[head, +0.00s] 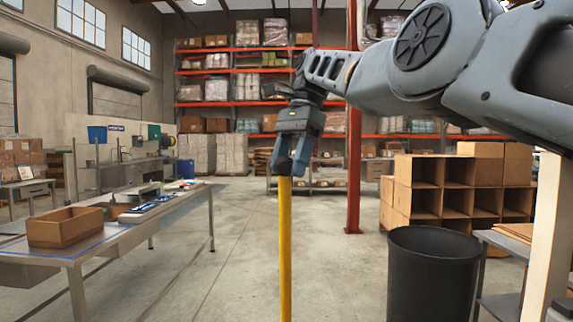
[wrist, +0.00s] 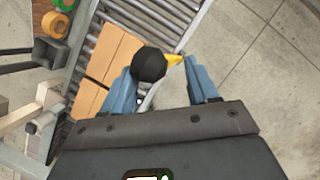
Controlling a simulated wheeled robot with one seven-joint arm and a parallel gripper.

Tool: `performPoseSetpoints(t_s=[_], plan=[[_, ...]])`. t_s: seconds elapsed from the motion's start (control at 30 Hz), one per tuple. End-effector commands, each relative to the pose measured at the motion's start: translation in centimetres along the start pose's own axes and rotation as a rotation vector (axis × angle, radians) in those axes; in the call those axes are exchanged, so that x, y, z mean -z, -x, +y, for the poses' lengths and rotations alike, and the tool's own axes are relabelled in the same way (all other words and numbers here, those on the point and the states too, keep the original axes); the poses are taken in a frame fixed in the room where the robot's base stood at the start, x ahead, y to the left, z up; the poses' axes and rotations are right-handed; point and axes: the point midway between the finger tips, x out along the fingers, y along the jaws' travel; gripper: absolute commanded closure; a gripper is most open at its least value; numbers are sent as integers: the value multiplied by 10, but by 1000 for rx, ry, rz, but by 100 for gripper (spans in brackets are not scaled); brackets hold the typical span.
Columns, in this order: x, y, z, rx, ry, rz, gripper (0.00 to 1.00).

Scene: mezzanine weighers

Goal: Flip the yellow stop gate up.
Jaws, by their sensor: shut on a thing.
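The yellow stop gate (head: 285,250) shows in the head view as a long straight bar. It runs upright in the picture from my gripper (head: 291,171) down to the bottom edge, where its lower end is cut off. In the wrist view the black round knob (wrist: 149,64) at the gate's end lies between the blue fingers of my gripper (wrist: 160,67). Only a short yellow piece (wrist: 175,60) of the bar shows beside the knob. My gripper is shut on the knob end of the gate.
A roller conveyor (wrist: 105,38) with cardboard boxes (wrist: 113,62) lies below in the wrist view. In the head view a black bin (head: 432,275) and cardboard cubbies (head: 455,190) stand at right. A metal table (head: 130,236) with a brown box (head: 65,228) stands at left.

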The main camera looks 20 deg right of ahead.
Motion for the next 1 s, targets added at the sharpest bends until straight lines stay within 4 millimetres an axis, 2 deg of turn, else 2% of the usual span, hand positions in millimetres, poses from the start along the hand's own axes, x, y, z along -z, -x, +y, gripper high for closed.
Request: performPoseSetpoints(t_s=[0.1,0.13,0.3,0.8,1.0], plan=[[2,1,-6,30,-2,11,96],[2,1,-6,30,-1,11,40],[1,-2,-6,26,0,8,24],[-2,-4,-6,19,4,2,23],[-3,2,-6,19,4,1,23]])
